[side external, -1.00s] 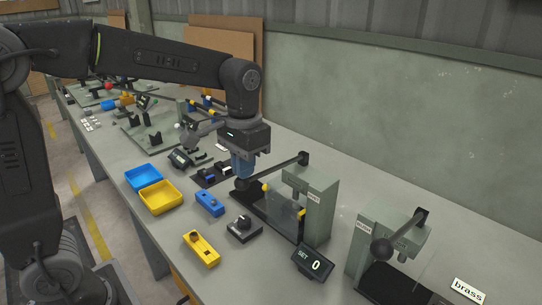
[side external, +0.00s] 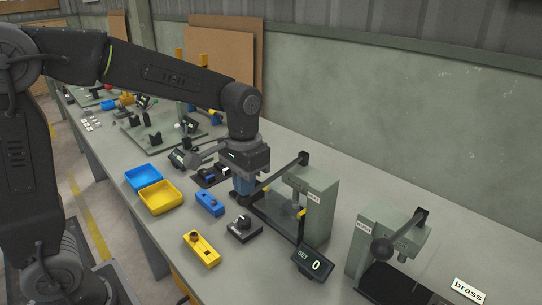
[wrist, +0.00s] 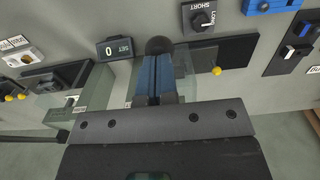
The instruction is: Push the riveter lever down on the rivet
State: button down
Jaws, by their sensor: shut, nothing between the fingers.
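The riveter is a grey-green press (side external: 316,205) on a dark base, with a small white label I cannot read clearly. Its lever (side external: 282,172) slopes down left from a pivot at the top of the press. My gripper (side external: 243,191) points down at the lever's outer end, its blue fingers shut and empty. In the wrist view the dark ball knob (wrist: 158,46) of the lever shows right at the tips of the fingers (wrist: 155,78); whether they touch it is hard to tell. The rivet is not discernible.
A second press (side external: 375,240) with its own ball lever stands at the right. A counter (side external: 314,263) reading 0, a black dial box (side external: 243,230), blue (side external: 209,202) and yellow (side external: 201,249) blocks and two trays (side external: 160,197) sit nearby. A wall is behind.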

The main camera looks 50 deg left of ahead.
jog(key=shift+s+f, duration=0.15)
jog(key=shift+f, duration=0.6)
notch_tip(320, 180, up, 10)
jog(key=shift+w, duration=0.2)
dwell(0.6)
jog(key=shift+r, duration=0.1)
notch_tip(320, 180, up, 7)
dwell(0.9)
